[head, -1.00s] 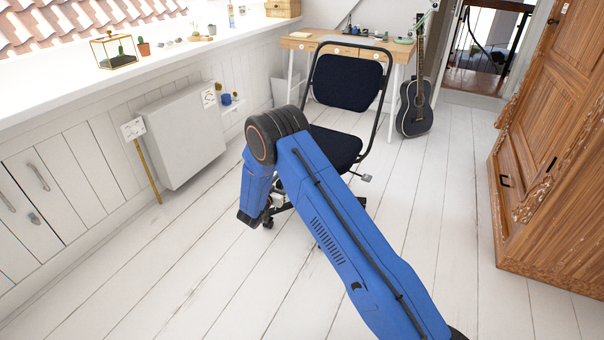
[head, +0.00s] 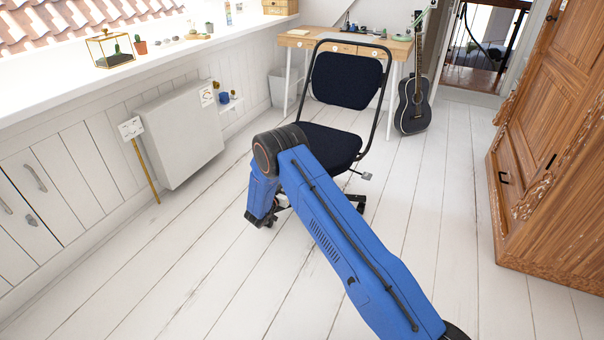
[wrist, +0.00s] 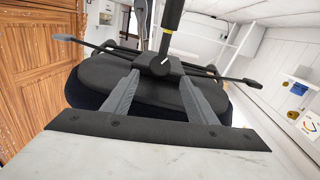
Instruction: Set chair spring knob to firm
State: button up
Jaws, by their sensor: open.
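The office chair (head: 346,80) has a dark seat and a mesh back in a black tube frame; it stands in front of the desk in the head view. In the wrist view I see the seat's underside (wrist: 100,72), inverted. The dark spring knob (wrist: 161,64) with a pale mark sits by the chair's post (wrist: 172,22), between my fingertips in the picture. My gripper (wrist: 160,77) is open, its two grey fingers spread on either side; I cannot tell whether they touch the knob.
Levers with paddle ends (wrist: 63,37) (wrist: 252,82) stick out on both sides of the seat mechanism. A wooden desk (head: 345,41), a guitar (head: 413,105) and a wardrobe (head: 550,180) stand around. A white heater panel (head: 180,135) is on the left wall. The floor in front is clear.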

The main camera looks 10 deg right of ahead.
jog(key=x, duration=0.9)
jog(key=shift+d, duration=0.1)
jog(key=c, duration=1.1)
